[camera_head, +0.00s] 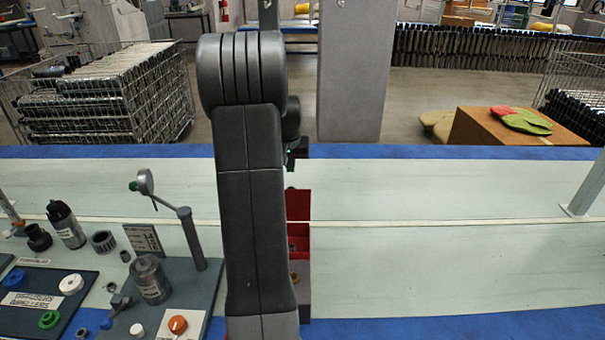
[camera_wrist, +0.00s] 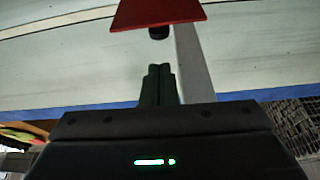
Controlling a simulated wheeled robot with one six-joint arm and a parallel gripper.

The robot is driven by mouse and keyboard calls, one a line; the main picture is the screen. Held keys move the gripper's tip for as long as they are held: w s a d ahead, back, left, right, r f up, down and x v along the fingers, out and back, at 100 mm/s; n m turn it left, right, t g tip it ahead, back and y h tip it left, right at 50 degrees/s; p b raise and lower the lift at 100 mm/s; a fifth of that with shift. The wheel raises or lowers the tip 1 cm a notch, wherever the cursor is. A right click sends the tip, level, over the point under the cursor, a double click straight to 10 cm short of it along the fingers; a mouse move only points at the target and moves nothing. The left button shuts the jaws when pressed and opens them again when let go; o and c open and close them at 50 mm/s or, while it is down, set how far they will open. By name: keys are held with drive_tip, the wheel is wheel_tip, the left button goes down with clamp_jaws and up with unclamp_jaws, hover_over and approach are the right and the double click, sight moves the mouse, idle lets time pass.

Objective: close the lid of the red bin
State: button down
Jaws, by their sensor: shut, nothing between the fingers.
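The red bin (camera_head: 301,246) is mostly hidden behind my arm in the head view; only its right part shows. Its red lid (camera_head: 299,205) stands up at the back, open. In the wrist view the red lid (camera_wrist: 155,12) is at the top edge, cut off by the frame. My gripper (camera_wrist: 158,72) is shut and empty, its fingertips just short of the lid with a visible gap. In the head view my gripper (camera_head: 297,150) is partly hidden behind my arm, beyond the lid.
A grey fixture (camera_head: 200,255) with a post, a grey cylinder and an orange knob stands left of my arm. A dark board (camera_head: 45,300) with coloured rings lies farther left. The pale tabletop (camera_head: 450,260) right of the bin is clear. A grey pillar (camera_head: 350,70) stands behind the table.

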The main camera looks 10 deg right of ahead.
drive_tip(key=x, duration=0.9)
drive_tip(key=shift+s+a+f+b, duration=0.1)
drive_tip(key=shift+b, duration=0.25)
